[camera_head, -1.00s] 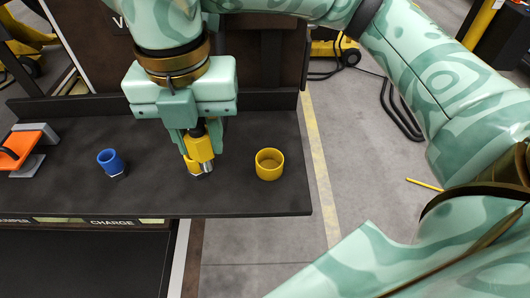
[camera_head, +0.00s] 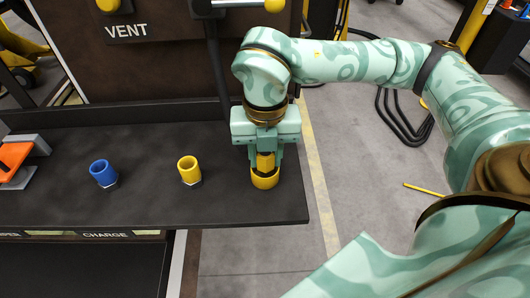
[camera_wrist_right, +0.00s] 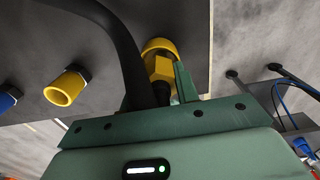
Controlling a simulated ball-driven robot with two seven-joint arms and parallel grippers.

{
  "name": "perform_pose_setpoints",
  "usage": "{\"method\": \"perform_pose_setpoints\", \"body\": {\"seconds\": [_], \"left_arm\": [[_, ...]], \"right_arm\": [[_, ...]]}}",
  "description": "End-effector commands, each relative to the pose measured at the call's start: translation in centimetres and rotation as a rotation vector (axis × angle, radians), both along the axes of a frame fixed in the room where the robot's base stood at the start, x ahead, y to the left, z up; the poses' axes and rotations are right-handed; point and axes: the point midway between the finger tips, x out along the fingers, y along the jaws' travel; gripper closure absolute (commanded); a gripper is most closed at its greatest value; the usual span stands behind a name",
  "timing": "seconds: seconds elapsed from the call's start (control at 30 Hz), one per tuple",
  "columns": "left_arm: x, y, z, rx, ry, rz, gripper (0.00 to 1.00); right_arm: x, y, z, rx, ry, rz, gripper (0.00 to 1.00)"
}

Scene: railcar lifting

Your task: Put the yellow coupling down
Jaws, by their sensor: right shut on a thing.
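My right gripper (camera_head: 265,151) is shut on the yellow coupling (camera_head: 265,163) and holds it upright at the round yellow cup (camera_head: 265,183) on the right end of the dark shelf. The coupling's lower end appears to be inside the cup's rim; whether it touches the bottom is hidden. In the right wrist view, the yellow coupling (camera_wrist_right: 163,69) is between the fingers, with the yellow cup (camera_wrist_right: 158,46) around its far end. The yellow port (camera_head: 189,169) stands bare on the shelf to the left. My left gripper is not in view.
A blue port (camera_head: 103,172) stands farther left on the shelf (camera_head: 225,205). An orange and grey part (camera_head: 18,160) lies at the left end. A dark upright panel marked VENT (camera_head: 130,60) rises behind. A dark hose (camera_wrist_right: 125,45) passes close by my gripper.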

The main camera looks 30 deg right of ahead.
Motion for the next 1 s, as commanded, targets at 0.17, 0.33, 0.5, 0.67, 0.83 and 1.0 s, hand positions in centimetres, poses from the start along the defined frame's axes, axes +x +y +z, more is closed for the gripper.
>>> {"method": "perform_pose_setpoints", "body": {"seconds": [0.17,0.33,0.5,0.67,0.83,1.0], "left_arm": [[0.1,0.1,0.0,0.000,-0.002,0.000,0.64],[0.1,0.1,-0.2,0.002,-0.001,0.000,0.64],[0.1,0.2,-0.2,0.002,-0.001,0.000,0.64],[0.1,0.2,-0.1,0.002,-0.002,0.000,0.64],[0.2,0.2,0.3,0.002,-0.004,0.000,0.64],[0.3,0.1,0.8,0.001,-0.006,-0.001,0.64]], "right_arm": [[0.1,0.0,0.1,0.001,-0.003,-0.001,0.98],[0.0,0.0,-0.3,0.000,-0.001,0.000,0.64],[0.0,0.0,-0.2,0.001,-0.003,-0.001,0.48],[0.0,0.0,-0.1,0.001,-0.003,-0.001,0.48],[0.1,0.0,1.8,0.002,-0.007,-0.001,0.48],[0.2,0.0,5.1,0.001,-0.008,-0.002,0.48]]}}
